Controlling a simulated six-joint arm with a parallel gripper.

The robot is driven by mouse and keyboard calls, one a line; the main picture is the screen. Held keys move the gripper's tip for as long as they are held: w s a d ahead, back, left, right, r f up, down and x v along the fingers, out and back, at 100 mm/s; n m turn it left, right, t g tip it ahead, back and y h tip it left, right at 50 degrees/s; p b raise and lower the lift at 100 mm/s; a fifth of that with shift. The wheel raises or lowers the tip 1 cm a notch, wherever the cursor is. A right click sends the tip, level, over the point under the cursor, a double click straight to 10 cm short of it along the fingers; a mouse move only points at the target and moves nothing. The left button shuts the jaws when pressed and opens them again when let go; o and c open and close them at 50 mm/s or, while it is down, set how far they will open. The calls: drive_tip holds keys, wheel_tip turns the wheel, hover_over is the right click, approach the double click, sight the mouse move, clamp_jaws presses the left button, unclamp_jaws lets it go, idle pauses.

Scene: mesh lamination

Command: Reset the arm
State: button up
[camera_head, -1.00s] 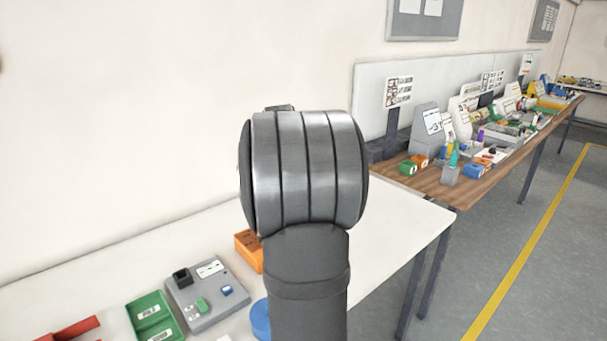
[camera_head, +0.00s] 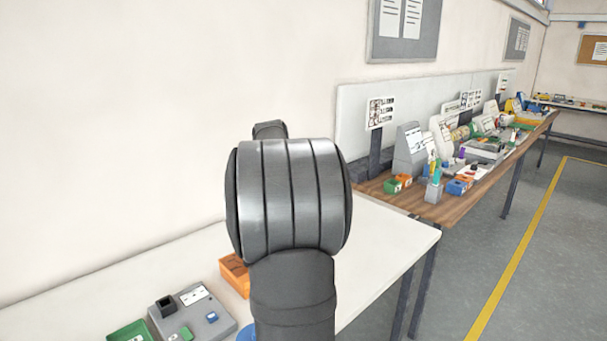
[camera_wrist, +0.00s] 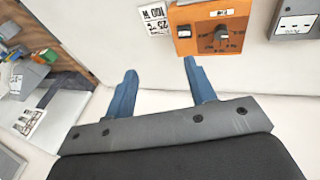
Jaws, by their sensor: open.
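My gripper (camera_wrist: 160,84) shows in the wrist view with its two blue fingers spread apart and nothing between them. It hangs over the white table (camera_wrist: 165,105). An orange box with a black knob (camera_wrist: 212,28) lies beyond the right fingertip, apart from it. In the head view my arm fills the middle and hides the gripper. The orange box also shows there (camera_head: 235,274), partly hidden behind my arm.
A grey fixture (camera_head: 190,315) and a green tray (camera_head: 130,332) are on the white table at the lower left. A wooden bench (camera_head: 420,207) crowded with boxes, signs and small parts runs to the right. The floor (camera_head: 540,260) right of the tables is clear.

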drive_tip(key=s+a+f+m+y, duration=0.1)
drive_tip(key=s+a+f+m, duration=0.15)
drive_tip(key=a, duration=0.25)
drive_tip(key=s+a+f+m+y, duration=0.1)
drive_tip(key=a+f+m, duration=0.15)
drive_tip(key=a, duration=0.25)
drive_tip(key=x, duration=0.8)
drive_tip(key=shift+s+f, duration=0.25)
drive_tip(key=shift+f, duration=0.05)
drive_tip(key=shift+d+r, duration=0.1)
drive_tip(key=shift+d, duration=0.05)
